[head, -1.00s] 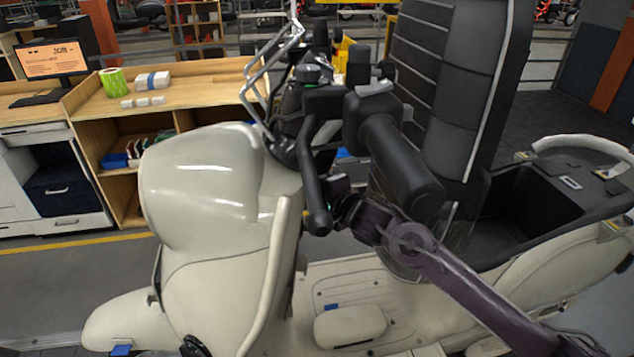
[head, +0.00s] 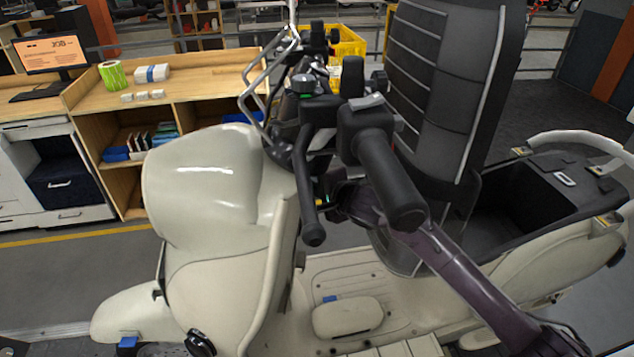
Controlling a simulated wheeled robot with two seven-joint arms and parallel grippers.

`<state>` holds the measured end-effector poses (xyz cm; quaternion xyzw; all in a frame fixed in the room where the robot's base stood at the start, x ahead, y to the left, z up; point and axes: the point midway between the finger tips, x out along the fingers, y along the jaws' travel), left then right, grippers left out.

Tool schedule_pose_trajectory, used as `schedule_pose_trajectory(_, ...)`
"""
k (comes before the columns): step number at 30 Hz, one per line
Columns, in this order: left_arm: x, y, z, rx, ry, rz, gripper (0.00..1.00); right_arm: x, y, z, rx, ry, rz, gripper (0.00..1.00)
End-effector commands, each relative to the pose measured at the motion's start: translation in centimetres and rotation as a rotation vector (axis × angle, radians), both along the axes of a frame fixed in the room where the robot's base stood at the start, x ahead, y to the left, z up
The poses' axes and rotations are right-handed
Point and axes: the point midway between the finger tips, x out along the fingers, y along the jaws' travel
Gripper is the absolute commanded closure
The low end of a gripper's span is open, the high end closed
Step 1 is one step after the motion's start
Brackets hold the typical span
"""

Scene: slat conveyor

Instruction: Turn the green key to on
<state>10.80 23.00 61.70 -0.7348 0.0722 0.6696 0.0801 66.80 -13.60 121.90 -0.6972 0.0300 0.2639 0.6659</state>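A cream scooter (head: 200,190) stands across the view. Its near handlebar grip (head: 392,180) and brake lever (head: 309,195) are in front of the steering area. My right arm reaches in from the lower right, and its dark gripper (head: 335,204) is behind the grip and lever, close to the inner side of the front shield. The fingers are mostly hidden, so I cannot tell whether they are open or touching anything. A tiny green and yellow spot shows beside the lever near the fingers; I cannot tell if it is the key. My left gripper is out of view.
The black seat (head: 440,80) is raised upright, with an open storage bay (head: 520,205) behind it. The footboard (head: 365,275) carries a cream cover (head: 348,317). A wooden workbench (head: 200,85) and a yellow crate (head: 347,45) are behind the scooter.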

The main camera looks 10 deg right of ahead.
Motion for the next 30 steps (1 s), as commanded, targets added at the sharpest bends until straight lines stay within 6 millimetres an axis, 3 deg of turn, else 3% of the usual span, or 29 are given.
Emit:
schedule_pose_trajectory(18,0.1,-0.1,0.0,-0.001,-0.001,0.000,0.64,0.4,0.2,1.0,0.020,0.134,-0.030,1.00)
schedule_pose_trajectory(24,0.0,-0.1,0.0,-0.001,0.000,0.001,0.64,0.6,0.3,1.6,0.024,0.265,-0.045,0.82)
schedule_pose_trajectory(26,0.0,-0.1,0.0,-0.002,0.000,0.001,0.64,0.7,0.3,1.7,0.024,0.290,-0.049,0.86)
schedule_pose_trajectory(27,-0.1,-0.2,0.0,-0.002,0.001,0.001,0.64,0.6,0.2,1.7,0.023,0.304,-0.050,1.00)
schedule_pose_trajectory(30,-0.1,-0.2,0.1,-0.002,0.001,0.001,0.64,0.6,0.3,1.7,0.025,0.316,-0.051,1.00)
